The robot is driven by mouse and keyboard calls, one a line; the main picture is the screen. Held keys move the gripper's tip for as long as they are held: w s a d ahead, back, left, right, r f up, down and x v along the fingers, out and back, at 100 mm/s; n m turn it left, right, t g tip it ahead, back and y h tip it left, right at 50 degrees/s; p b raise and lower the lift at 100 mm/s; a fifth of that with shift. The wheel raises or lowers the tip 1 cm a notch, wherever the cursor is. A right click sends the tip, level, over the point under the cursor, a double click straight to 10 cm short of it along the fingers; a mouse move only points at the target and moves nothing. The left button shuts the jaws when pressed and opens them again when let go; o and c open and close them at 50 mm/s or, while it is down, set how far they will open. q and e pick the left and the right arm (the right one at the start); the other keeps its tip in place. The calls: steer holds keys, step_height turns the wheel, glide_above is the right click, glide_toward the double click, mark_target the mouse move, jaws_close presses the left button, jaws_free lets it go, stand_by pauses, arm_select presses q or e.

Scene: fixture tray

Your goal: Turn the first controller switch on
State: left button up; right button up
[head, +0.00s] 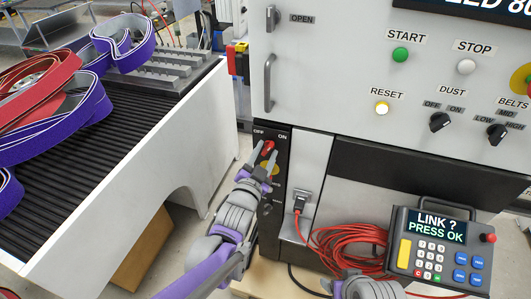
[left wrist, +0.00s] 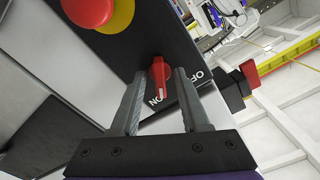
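The red rotary controller switch (head: 268,147) is on the narrow black panel, under the OFF and ON labels. In the left wrist view, the red switch (left wrist: 159,76) has a white mark on its end, which lies near the ON label. My left gripper (left wrist: 158,72) is open, with one finger on each side of the switch and small gaps showing. In the head view my left gripper (head: 262,160) reaches the panel from below and partly covers it. My right gripper's fingers do not show; a grey arm part is at the bottom edge.
A red and yellow emergency button (left wrist: 90,10) is beside the switch. A conveyor (head: 130,150) with purple and red belts stands at the left. A keypad pendant (head: 440,250) reading "LINK ? PRESS OK" and a coiled red cable (head: 350,245) are at the lower right.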

arm_select(q)
steer(key=v, duration=1)
steer(key=shift+s+a, duration=0.15)
steer(key=shift+s, duration=0.25)
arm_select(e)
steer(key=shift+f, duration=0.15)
arm_select(q)
steer(key=s+a+f+n+g+y+p, duration=0.1)
steer(key=s+a+f+n+g+y, duration=0.5)
steer(key=a, duration=0.4)
steer(key=s+a+f+n+g, duration=0.2)
steer(key=s+g, duration=0.1)
steer(key=s, duration=0.3)
steer(key=s+a+f+n+g, duration=0.1)
steer(key=s+a+f+g, duration=0.1)
steer(key=s, duration=0.4)
steer(key=shift+s+a+f+n+g+p, duration=0.2)
steer(key=shift+f+n+g+p, duration=0.25)
steer(key=shift+f, duration=0.3)
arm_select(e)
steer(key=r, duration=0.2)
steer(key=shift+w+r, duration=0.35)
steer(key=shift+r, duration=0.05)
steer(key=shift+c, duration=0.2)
